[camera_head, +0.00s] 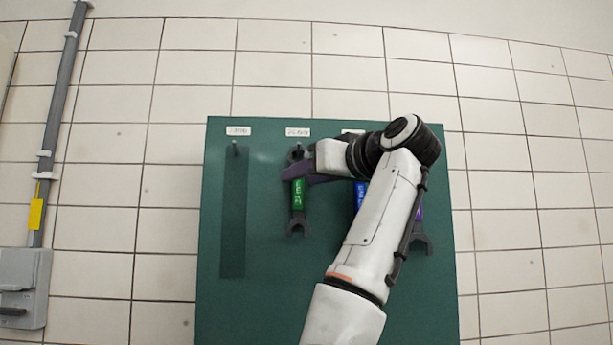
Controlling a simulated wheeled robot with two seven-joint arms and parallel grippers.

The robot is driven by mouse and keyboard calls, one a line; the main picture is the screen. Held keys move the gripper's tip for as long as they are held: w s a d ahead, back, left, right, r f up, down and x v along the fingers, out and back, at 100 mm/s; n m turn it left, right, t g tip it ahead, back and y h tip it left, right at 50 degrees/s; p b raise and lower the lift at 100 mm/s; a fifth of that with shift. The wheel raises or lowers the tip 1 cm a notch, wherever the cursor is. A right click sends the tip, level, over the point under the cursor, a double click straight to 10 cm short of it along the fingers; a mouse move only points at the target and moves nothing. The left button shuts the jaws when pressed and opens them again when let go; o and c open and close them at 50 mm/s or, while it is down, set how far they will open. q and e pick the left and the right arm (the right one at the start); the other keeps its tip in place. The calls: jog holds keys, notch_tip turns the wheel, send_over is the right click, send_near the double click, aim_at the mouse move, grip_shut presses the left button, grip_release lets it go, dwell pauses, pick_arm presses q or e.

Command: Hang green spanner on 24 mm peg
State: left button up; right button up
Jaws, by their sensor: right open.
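The green spanner (298,195) hangs upright on the green board (330,290), under the second label from the left (298,132). Its upper ring end is at a peg, partly behind my right gripper. That label's text is too small to read surely. My right gripper (290,173) is open, with its dark fingers at the upper part of the green spanner. I cannot tell whether they touch it. My left gripper is not in view.
A bare peg (235,146) with a dark outline below it is at the board's left. A blue spanner (361,194) and a purple one (419,213) are partly hidden by my right arm. A grey box (22,287) and pipe (59,95) are on the tiled wall.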

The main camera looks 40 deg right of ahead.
jog(key=shift+f, duration=0.1)
jog(key=s+b, duration=0.3)
jog(key=s, duration=0.7)
jog(key=shift+s, duration=0.2)
jog(key=shift+a, duration=0.1)
